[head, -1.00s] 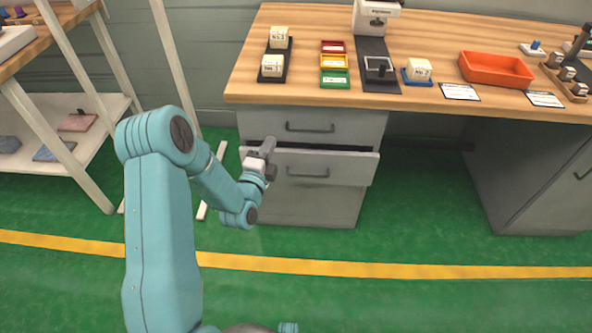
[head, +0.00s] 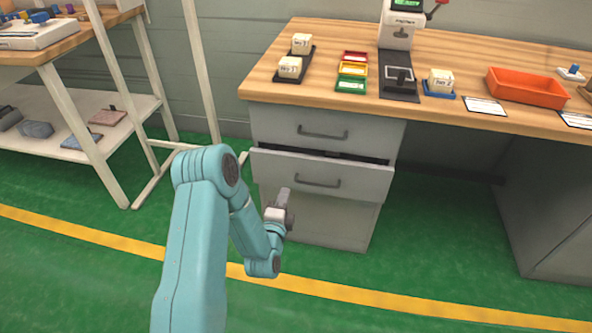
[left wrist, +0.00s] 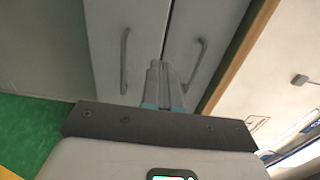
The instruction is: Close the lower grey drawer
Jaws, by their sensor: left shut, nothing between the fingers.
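The lower grey drawer (head: 350,181) is partly pulled out of the grey cabinet, with a dark gap above its front. Its dark bar handle (head: 317,181) is in the middle of the front. The upper drawer (head: 280,125) looks shut. My left gripper (head: 284,194) is shut and empty, in front of the lower part of the drawer front, left of the handle. I cannot tell whether it touches. In the left wrist view the shut fingers (left wrist: 155,70) point at the drawer fronts, between the lower drawer's handle (left wrist: 124,60) and the upper drawer's handle (left wrist: 197,62).
The wooden worktop (head: 262,90) overhangs the cabinet and carries small trays, blocks and an orange bin (head: 527,88). A white-framed shelf unit (head: 95,165) stands at the left. Green floor (head: 440,230) is open in front and to the right of the cabinet.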

